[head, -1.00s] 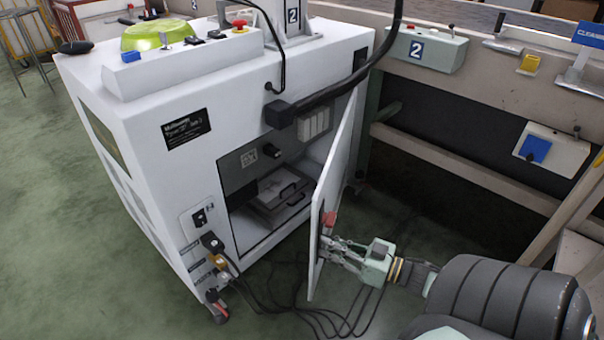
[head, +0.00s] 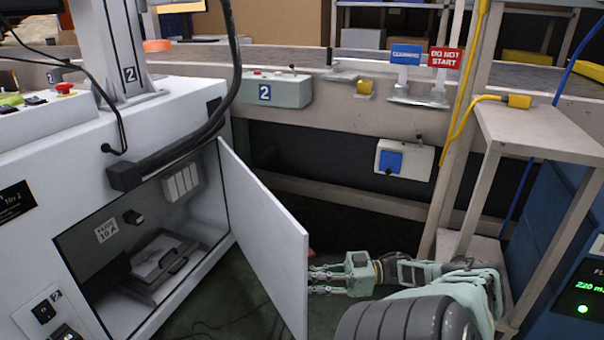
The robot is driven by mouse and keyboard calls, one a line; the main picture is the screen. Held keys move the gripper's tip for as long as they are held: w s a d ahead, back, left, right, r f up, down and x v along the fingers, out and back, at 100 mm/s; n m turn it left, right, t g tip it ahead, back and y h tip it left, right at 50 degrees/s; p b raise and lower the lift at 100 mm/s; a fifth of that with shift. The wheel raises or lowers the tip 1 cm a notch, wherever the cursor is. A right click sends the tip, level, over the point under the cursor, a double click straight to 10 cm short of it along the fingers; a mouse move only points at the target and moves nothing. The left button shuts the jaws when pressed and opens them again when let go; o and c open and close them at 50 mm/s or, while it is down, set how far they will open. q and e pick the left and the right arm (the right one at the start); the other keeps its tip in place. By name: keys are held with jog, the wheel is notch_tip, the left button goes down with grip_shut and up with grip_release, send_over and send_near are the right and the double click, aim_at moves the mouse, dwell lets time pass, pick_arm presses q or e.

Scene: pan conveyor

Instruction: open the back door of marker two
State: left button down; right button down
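Marker two is the white cabinet (head: 75,165) at the left, with a "2" on its post (head: 129,74). Its back door (head: 262,235) stands open, swung out to the right, with its inner face toward me. The compartment (head: 190,222) behind it is exposed. My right gripper (head: 318,281) is beside the door's free edge, low in the picture, with its fingers apart and nothing seen between them. I cannot tell whether the fingertips touch the door. A bit of red (head: 311,252) shows past the edge; the door's outer face is hidden. My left gripper is not in view.
A conveyor frame (head: 345,110) runs behind, with a grey "2" control box (head: 278,90) and a blue switch (head: 390,161). A beige stand (head: 545,130) and a blue cabinet (head: 560,250) are at the right. Green floor shows below the door.

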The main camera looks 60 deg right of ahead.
jog(key=shift+w+d+r, duration=0.3)
jog(key=shift+w+d, duration=0.05)
jog(key=shift+d, duration=0.15)
jog(key=c, duration=2.1)
grip_release()
jog(key=shift+o, duration=1.3)
jog(key=shift+w+f, duration=0.1)
jog(key=shift+w, duration=0.1)
jog(key=shift+s+a, duration=0.1)
jog(key=shift+s, duration=0.05)
